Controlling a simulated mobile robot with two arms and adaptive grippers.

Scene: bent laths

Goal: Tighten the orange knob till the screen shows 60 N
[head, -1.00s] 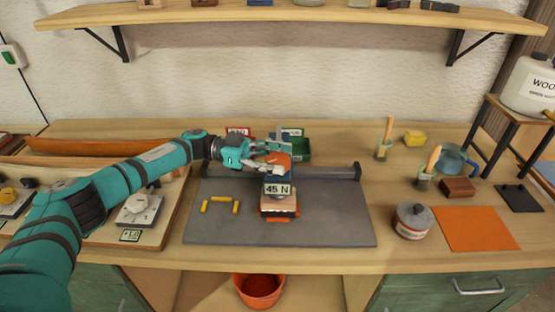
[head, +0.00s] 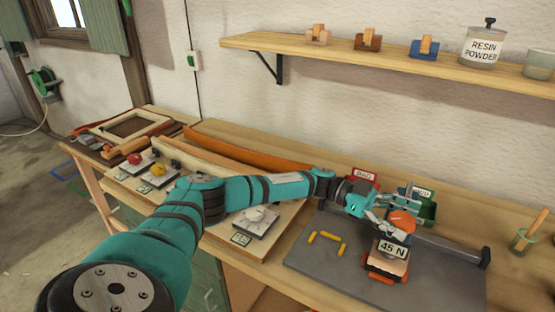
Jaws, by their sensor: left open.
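The orange knob (head: 402,219) sits on top of a small clamp device on the grey mat at the lower right of the head view. The screen (head: 391,248) on its front reads 45 N. The device's base has orange edges. My left gripper (head: 386,222) is open at the knob, reaching it from the left. Its fingers partly cover the knob, and I cannot tell whether they touch it. My right gripper is not in view.
A red bin (head: 361,177) and a green bin (head: 424,207) stand behind the device. Yellow pieces (head: 327,238) lie on the grey mat (head: 318,262). A board with a white knob unit (head: 256,220) and a long orange-brown lath (head: 245,152) are to the left. A shelf (head: 340,52) hangs above.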

